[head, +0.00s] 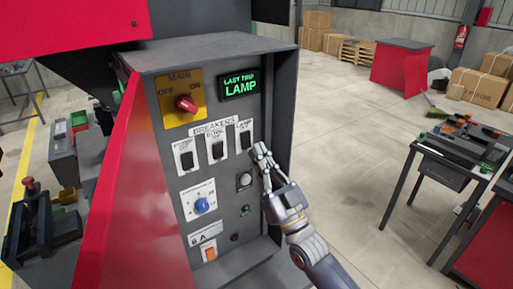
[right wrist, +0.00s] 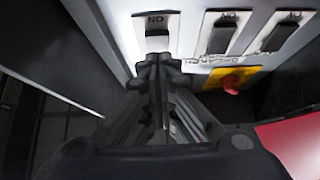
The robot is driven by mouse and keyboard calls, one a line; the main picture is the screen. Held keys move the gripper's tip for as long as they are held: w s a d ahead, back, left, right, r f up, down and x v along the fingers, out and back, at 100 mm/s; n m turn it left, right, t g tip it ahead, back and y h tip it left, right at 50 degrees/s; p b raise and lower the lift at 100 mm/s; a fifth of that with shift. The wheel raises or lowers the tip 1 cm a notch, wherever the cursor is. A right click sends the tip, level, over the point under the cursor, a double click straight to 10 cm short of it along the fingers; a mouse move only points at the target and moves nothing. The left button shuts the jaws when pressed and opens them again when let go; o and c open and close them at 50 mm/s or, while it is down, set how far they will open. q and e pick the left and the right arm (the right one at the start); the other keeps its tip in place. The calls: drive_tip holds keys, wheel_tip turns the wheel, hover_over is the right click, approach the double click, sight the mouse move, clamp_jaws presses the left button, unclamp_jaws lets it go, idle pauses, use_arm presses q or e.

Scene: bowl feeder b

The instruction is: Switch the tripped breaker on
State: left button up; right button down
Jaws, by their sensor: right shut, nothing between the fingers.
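The control panel (head: 222,190) carries a row of three breakers under a BREAKERS label. The left breaker (head: 186,160), the middle breaker (head: 217,150) and the right one, the LAMP breaker (head: 245,139), have dark levers in white plates. The green display (head: 240,85) reads LAST TRIP LAMP. My right gripper (head: 262,150) is shut and empty, just right of and below the LAMP breaker. My left gripper is not in view.
The red MAIN knob (head: 186,103) is above the breakers. A blue dial (head: 202,206), a white round button (head: 244,180) and an orange switch (head: 210,254) are lower. A side wall (head: 283,135) borders the panel's right. A table (head: 455,150) stands right, with open floor between.

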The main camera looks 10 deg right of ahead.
drive_tip(key=shift+w+a+f, duration=0.15)
drive_tip(key=shift+w+a, duration=0.1)
drive_tip(key=shift+w, duration=0.4)
drive_tip(key=b, duration=0.1)
drive_tip(key=f+b, duration=0.1)
drive_tip(key=b, duration=0.1)
drive_tip(key=shift+w+a+t+b, duration=0.1)
drive_tip(key=shift+w+t+b, duration=0.15)
drive_tip(key=shift+t+b, duration=0.05)
drive_tip(key=shift+w+r, duration=0.1)
drive_tip(key=shift+r, duration=0.2)
